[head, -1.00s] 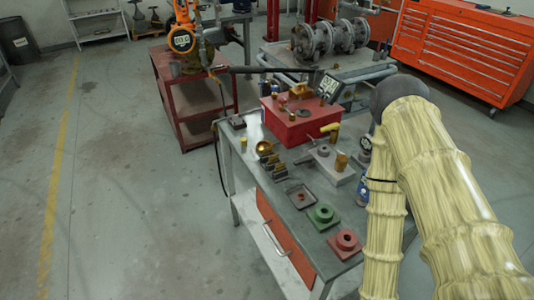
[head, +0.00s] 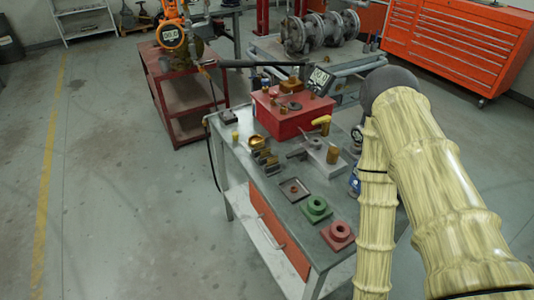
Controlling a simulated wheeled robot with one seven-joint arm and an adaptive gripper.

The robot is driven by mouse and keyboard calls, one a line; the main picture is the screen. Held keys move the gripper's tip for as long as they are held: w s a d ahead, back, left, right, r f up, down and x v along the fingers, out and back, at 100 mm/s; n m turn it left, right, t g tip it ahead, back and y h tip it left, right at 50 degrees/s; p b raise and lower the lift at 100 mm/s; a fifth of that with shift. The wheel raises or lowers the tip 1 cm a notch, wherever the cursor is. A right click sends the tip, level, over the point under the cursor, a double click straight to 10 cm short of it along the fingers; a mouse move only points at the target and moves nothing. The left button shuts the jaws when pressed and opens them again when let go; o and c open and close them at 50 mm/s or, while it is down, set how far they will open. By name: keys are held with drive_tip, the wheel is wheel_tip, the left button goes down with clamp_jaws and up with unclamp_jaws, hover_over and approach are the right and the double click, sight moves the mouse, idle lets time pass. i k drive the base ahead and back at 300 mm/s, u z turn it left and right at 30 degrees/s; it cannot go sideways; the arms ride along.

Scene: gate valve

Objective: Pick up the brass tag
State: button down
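I cannot make out a brass tag for certain in the head view. Several small brass-coloured pieces are on the workbench (head: 262,190): a round brass piece (head: 257,141) near its left edge, a brass cylinder (head: 333,154) on a grey block, and a brass-coloured piece (head: 291,87) on top of the red box (head: 284,120). Any of them is too small to read as a tag. My arm, in a pale yellow cover, fills the right side and hides the bench's right edge. My gripper is out of the picture.
A dark tray (head: 294,190), a green flanged part (head: 316,207) and a red flanged part (head: 339,234) lie toward the bench's near end. A red cart (head: 186,103) stands behind left. An orange tool cabinet (head: 457,45) stands back right. The floor at left is clear.

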sight(272, 161)
drive_tip(key=u, duration=0.55)
drive_tip(key=k, duration=1.3)
drive_tip(key=u, duration=0.55)
drive_tip(key=i, duration=0.7)
drive_tip(key=z, duration=0.25)
